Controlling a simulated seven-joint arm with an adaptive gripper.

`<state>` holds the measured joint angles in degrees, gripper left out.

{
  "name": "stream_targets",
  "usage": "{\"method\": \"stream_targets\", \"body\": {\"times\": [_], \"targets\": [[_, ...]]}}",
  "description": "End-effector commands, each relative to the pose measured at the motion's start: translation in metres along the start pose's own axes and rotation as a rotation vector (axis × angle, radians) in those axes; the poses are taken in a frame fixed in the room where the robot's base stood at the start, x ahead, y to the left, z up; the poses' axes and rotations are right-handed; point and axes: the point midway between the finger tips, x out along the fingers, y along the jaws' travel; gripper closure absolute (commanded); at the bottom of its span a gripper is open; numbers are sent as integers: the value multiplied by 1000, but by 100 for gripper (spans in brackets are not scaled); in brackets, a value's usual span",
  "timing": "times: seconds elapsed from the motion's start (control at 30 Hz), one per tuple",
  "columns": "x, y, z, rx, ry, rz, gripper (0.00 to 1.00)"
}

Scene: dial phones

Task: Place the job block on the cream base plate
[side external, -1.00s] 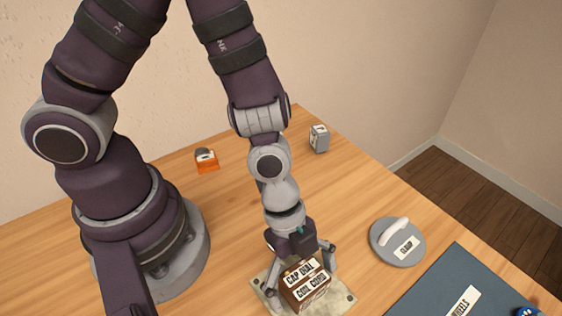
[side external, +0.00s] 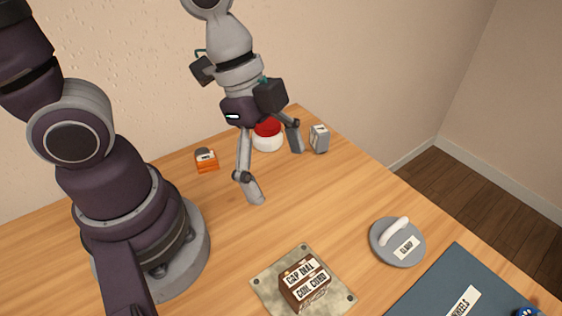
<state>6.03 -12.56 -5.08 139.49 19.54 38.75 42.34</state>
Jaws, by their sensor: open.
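A brown block (side external: 306,294) with labels reading "CAP DIAL" and "COIL CORD" stands on a cream base plate (side external: 267,285). The plate is square and mottled, with dark holes at its corners. My gripper (side external: 275,177) is open and empty. It is raised behind the plate, clear of the block, with its fingers spread wide. I cannot read any "job" label on the brown block.
A grey disc (side external: 384,245) with a white handle lies to the right of the plate. A dark blue mat (side external: 420,295) labelled "WHEELS" is at the lower right. An orange object (side external: 207,165), a red-and-white round object (side external: 267,142) and a grey box (side external: 320,139) stand at the back.

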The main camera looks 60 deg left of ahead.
Motion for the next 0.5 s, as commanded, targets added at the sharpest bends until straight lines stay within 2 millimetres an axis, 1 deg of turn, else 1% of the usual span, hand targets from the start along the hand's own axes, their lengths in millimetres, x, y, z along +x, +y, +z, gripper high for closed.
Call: {"method": "stream_targets", "body": {"times": [0.03, 0.07, 0.1, 0.2, 0.23, 0.3, 0.33, 0.5], "targets": [[-18, -14, 11, -186, -5, -103, 16], [-28, -21, 19, -315, -5, -161, 16], [-41, -28, 29, -482, 6, -231, 16], [-68, -36, 52, -847, 64, -365, 16], [-74, -37, 57, -928, 81, -389, 16], [-81, -37, 64, -1051, 112, -422, 16], [-83, -37, 66, -1080, 119, -430, 16], [-84, -37, 67, -1101, 122, -433, 16]]}}
